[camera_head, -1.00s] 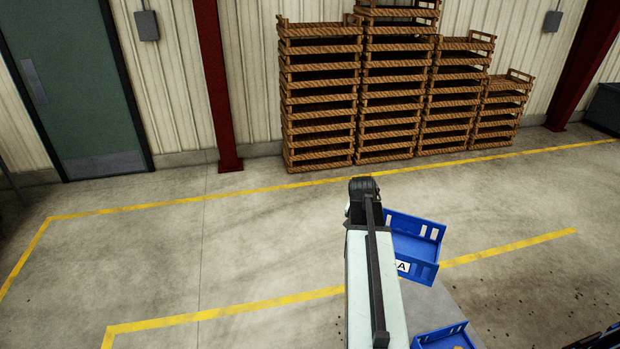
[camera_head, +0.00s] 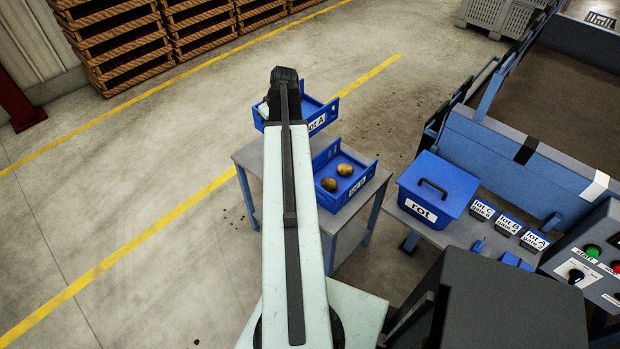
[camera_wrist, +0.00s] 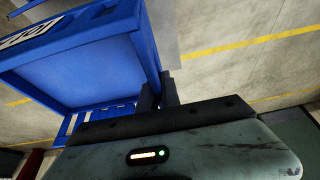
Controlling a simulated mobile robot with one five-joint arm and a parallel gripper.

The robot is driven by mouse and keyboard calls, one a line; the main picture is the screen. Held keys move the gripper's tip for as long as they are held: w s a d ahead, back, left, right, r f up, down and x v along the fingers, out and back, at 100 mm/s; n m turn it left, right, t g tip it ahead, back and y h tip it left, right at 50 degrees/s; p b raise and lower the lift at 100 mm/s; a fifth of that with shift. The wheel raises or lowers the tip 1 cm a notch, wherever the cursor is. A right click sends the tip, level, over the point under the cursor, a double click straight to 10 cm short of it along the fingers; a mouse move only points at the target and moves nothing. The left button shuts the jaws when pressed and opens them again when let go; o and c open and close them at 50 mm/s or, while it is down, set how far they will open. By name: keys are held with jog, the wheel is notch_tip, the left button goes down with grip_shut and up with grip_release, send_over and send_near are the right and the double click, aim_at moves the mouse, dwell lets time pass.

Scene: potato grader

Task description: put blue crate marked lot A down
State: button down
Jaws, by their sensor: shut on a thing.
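The blue crate marked lot A (camera_head: 317,121) is held out at the end of my arm, by the far end of a small grey table (camera_head: 250,155). Its white label faces my body, and no potatoes show in the part I see. In the wrist view the crate (camera_wrist: 95,75) fills the upper left, with my gripper (camera_wrist: 158,92) shut on its wall. In the head view my arm hides the gripper's fingers and part of the crate. Whether the crate is over the tabletop or just beyond it, I cannot tell.
A second blue crate (camera_head: 345,198) with two potatoes stands on the table, close on the near side. Right of it are a blue rot bin (camera_head: 437,187) and a control panel (camera_head: 590,265). Slatted wooden crates (camera_head: 120,45) are stacked at the wall. Open floor lies left.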

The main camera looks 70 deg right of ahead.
jog(key=shift+s+d+f, duration=0.35)
jog(key=shift+s+f, duration=0.05)
jog(key=shift+f, duration=0.2)
notch_tip(320, 180, down, 18)
jog(key=b, duration=1.8)
jog(key=shift+f, duration=0.15)
jog(key=shift+r, duration=0.25)
jog(key=c, duration=1.9)
grip_release()
jog(key=shift+f, duration=0.2)
jog(key=o, duration=0.3)
jog(key=shift+o, duration=0.2)
jog(key=shift+r, duration=0.15)
jog(key=p+v, duration=1.1)
jog(key=v, duration=0.1)
jog(key=shift+w+r, duration=0.1)
jog(key=shift+r, duration=0.15)
jog(key=shift+f, duration=0.15)
